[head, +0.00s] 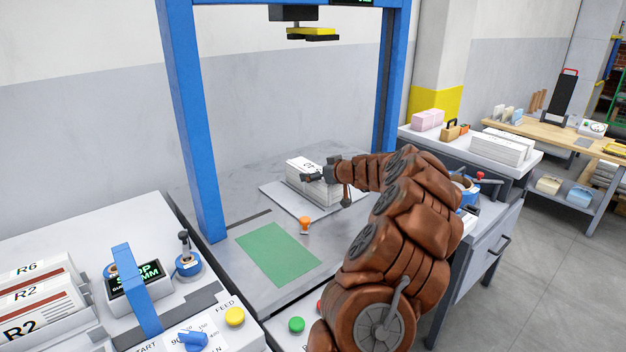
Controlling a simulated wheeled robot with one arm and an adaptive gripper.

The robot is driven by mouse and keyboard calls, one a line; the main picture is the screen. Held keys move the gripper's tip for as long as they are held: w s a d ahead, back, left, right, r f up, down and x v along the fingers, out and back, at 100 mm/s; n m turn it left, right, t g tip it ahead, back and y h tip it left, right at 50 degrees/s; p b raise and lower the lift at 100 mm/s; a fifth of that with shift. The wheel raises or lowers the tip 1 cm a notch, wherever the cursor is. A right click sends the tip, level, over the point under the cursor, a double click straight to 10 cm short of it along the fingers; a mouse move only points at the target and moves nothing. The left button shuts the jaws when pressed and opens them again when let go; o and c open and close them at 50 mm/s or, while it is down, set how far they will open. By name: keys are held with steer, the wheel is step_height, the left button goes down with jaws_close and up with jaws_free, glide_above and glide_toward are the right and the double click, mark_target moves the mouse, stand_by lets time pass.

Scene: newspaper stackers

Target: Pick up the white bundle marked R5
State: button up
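A white bundle (303,188) lies on a pale board under the blue frame. Its top label is partly hidden by my gripper and I cannot read it surely. My gripper (328,188) is at the bundle's right end, its dark fingers apart, one over the bundle's near side and one hanging to the right. I cannot tell whether they touch or clasp the bundle. At the lower left, white bundles marked R6 (40,272) and R2 (40,295) stand in a rack. No label clearly reading R5 shows.
The blue frame (190,120) rises around the work table, with a yellow-black press head (312,33) above. A green mat (278,254) and a small orange-topped item (305,224) lie in front. A control panel (195,335) is at the near left. Another white stack (500,147) sits at right.

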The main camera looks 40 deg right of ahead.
steer(key=shift+w, duration=0.1)
steer(key=shift+c, duration=0.3)
steer(key=c, duration=1.8)
